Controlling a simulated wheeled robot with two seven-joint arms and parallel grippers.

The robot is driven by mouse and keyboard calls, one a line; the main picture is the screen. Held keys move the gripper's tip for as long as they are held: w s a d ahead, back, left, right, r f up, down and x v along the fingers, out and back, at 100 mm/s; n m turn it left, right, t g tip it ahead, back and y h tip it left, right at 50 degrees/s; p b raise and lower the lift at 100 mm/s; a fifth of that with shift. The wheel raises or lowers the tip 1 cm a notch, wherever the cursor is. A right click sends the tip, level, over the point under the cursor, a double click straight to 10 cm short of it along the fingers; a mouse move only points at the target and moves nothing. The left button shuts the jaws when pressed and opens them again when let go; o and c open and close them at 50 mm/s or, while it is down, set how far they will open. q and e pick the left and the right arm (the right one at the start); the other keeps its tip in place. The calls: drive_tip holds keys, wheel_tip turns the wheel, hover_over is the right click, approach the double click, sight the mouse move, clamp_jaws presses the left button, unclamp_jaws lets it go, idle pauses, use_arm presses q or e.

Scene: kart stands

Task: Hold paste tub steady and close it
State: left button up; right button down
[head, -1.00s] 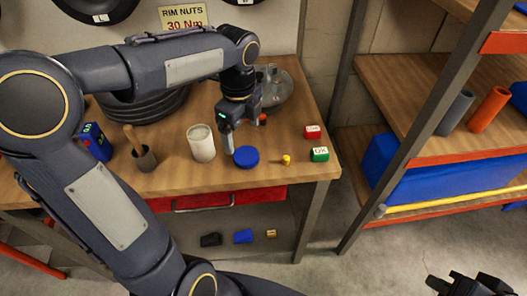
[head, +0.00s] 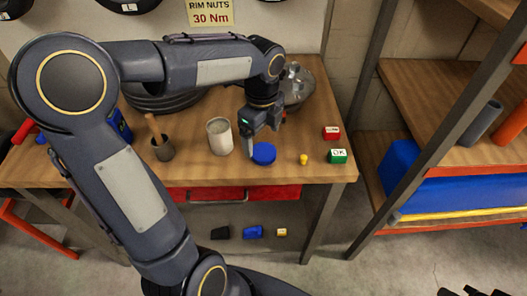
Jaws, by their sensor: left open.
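The paste tub (head: 220,137) is a pale, open-topped cylinder standing upright on the wooden bench. A round blue lid (head: 264,154) lies flat on the bench to the right of the tub, apart from it. My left gripper (head: 262,143) points down just above and behind the lid, with its fingers apart and one finger by the lid's left edge. I cannot tell whether it touches the lid. My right gripper (head: 474,292) shows only as dark tips at the bottom right edge, away from the bench; its jaw state is unclear.
A brush in a dark cup (head: 162,148) stands left of the tub. A yellow piece (head: 304,159), a green OK block (head: 337,156) and a red block (head: 331,132) sit to the right. Tyres and a metal part are behind. A shelf rack (head: 450,158) stands at the right.

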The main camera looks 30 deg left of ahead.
sight(263, 151)
use_arm(q)
wheel_tip(263, 151, down, 5)
drive_tip(key=shift+d+r, duration=0.1)
idle(0.3)
drive_tip(key=c, duration=1.1)
